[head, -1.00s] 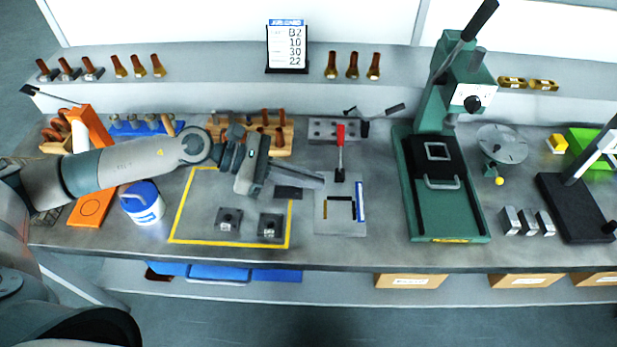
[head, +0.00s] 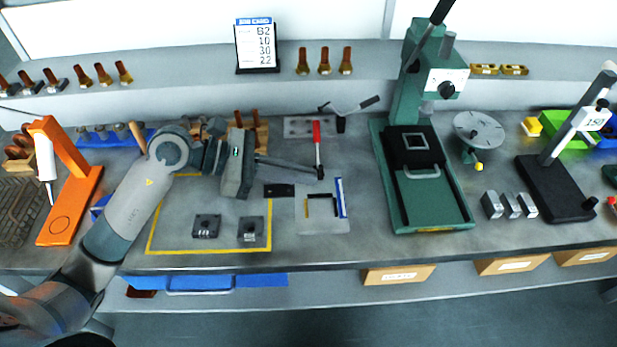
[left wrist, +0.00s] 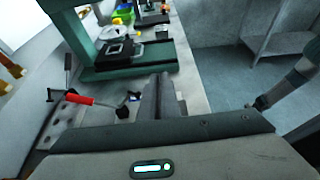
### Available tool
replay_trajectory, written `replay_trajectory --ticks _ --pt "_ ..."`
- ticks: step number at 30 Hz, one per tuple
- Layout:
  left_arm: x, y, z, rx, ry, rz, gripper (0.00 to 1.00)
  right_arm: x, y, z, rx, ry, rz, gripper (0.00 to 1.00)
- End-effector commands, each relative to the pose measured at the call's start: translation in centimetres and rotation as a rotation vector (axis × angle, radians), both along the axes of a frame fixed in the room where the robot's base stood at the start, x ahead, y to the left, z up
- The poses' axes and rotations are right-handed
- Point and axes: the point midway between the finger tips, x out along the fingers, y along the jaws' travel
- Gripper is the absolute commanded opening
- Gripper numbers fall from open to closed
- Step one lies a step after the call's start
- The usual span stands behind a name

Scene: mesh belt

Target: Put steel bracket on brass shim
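My left gripper (head: 316,171) points right above the bench, near the red-handled clamp (head: 317,145). Its long fingers lie close together in the left wrist view (left wrist: 165,95), and nothing shows between them. A grey fixture plate (head: 312,222) lies below and just right of the gripper, with dark bars, a blue strip and a small brass-coloured piece (head: 307,208) that may be the brass shim. Two dark blocks (head: 205,227) (head: 250,232) lie in the yellow outline; I cannot tell whether either is the steel bracket. A grey arm, probably mine, shows in the left wrist view; its gripper state is unclear.
The green press (head: 420,170) stands right of the plate. Steel blocks (head: 508,206) and a black stand (head: 555,190) are farther right. An orange stand (head: 75,190) is at left. The area inside the yellow outline is mostly free.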

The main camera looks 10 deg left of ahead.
Motion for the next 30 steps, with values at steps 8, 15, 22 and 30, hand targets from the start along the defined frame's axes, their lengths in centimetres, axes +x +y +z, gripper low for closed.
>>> replay_trajectory --ticks 8,15,22,30 --pt "-0.4 5.9 -4.4 -0.007 0.008 0.215 0.00 0.0 0.0 -1.2 0.000 0.000 0.000 0.31" --pt "-1.4 9.7 -7.3 -0.002 0.002 0.335 0.00 0.0 0.0 -1.5 0.000 0.000 0.000 0.31" --pt "-1.7 10.4 -7.8 0.000 -0.003 0.357 0.00 0.0 0.0 -1.5 0.000 0.000 0.000 0.31" --pt "-1.6 10.4 -7.8 0.000 -0.002 0.356 0.00 0.0 0.1 -1.5 0.001 0.000 0.000 0.31"
